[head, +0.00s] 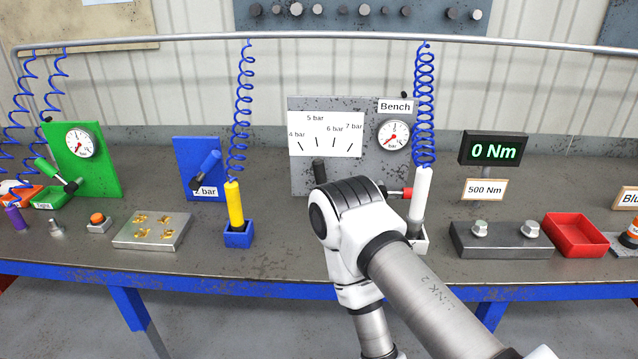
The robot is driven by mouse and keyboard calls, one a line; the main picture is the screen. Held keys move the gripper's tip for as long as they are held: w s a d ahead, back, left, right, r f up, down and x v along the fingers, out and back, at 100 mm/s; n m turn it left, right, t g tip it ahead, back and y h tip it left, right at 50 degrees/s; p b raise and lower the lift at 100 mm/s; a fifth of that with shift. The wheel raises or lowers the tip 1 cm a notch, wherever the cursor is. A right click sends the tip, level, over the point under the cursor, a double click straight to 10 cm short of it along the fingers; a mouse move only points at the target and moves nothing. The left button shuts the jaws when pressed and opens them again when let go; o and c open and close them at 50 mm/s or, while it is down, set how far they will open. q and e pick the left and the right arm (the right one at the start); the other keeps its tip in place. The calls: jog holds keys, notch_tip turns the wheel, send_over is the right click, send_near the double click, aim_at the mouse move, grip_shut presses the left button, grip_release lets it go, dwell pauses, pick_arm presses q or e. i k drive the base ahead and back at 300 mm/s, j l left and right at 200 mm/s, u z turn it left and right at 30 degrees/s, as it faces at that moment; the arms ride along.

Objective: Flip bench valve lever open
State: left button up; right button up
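The grey panel (300,185) labelled "Bench" (395,107) stands upright at the back middle of the bench in the head view. Its lower right carries a short lever with a red grip (400,192) that points right; its left end is partly hidden by my arm. A dark grey handle (318,171) stands upright under the panel's bar scale (326,134). The round gauge (394,134) has a red needle; its exact reading is too small to tell. My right arm comes in from the lower right, in front of the panel. Neither gripper shows.
A white tool (420,197) on a blue coiled hose stands just right of the lever. A yellow tool (234,205) in a blue holder (239,236) stands left. A steel block with bolts (500,242) and a red tray (577,236) lie right. The bench's middle left is partly clear.

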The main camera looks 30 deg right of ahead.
aim_at(405, 193)
jog(key=z, duration=1.45)
